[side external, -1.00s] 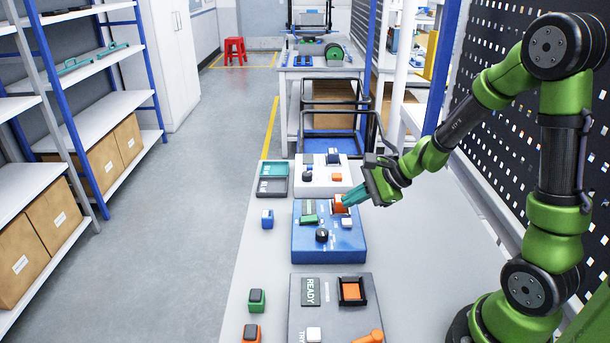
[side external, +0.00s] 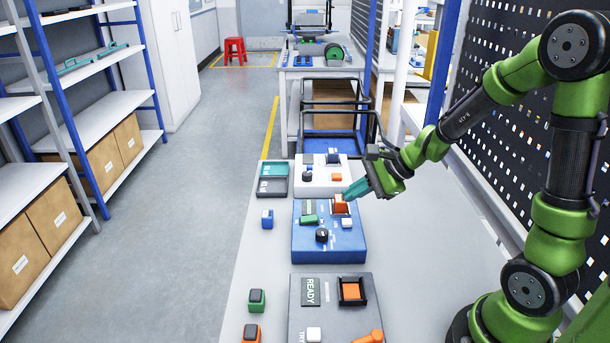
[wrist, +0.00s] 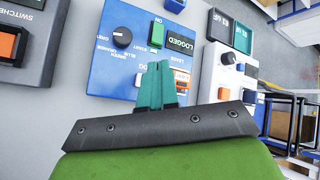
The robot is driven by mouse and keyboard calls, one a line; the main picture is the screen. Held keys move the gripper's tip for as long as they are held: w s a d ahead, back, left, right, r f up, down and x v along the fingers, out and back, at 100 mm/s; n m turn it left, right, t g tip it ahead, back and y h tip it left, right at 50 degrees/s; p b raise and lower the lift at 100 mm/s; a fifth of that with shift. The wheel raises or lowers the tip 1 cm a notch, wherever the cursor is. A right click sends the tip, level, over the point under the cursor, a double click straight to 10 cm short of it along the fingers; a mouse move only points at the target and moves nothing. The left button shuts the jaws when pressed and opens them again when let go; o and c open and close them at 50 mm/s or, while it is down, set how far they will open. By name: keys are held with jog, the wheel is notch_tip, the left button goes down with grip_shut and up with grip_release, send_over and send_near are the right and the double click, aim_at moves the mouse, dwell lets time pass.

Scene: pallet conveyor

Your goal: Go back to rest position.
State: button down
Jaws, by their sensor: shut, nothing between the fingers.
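My gripper (side external: 352,192) has teal fingers, shut with nothing between them. In the side external view its tips are just right of the orange switch (side external: 340,204) on the blue control box (side external: 330,245); I cannot tell whether they touch it. In the wrist view the shut fingers (wrist: 154,72) stand in front of the blue box (wrist: 113,50), beside its orange part (wrist: 181,80). The box also carries a black knob (side external: 322,235), a green switch (side external: 310,220) and a display that reads LOGGED (wrist: 181,44).
A white control box (side external: 313,188) stands behind the blue one, and a grey box (side external: 328,318) in front. A black perforated panel (side external: 500,130) rises at the right. The table (side external: 440,260) right of the boxes is clear.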

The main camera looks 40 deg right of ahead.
jog(key=s+a+r+n+h, duration=0.1)
jog(key=s+a+r+n, duration=0.3)
jog(key=s+r+n, duration=0.2)
jog(key=s+a+r+n+h, duration=0.1)
jog(key=s+a+r+n, duration=0.3)
jog(key=n, duration=0.7)
jog(key=s+r, duration=0.2)
jog(key=s, duration=0.2)
jog(key=shift+a+r+g, duration=0.2)
jog(key=shift+a+g, duration=0.15)
jog(key=shift+g, duration=0.05)
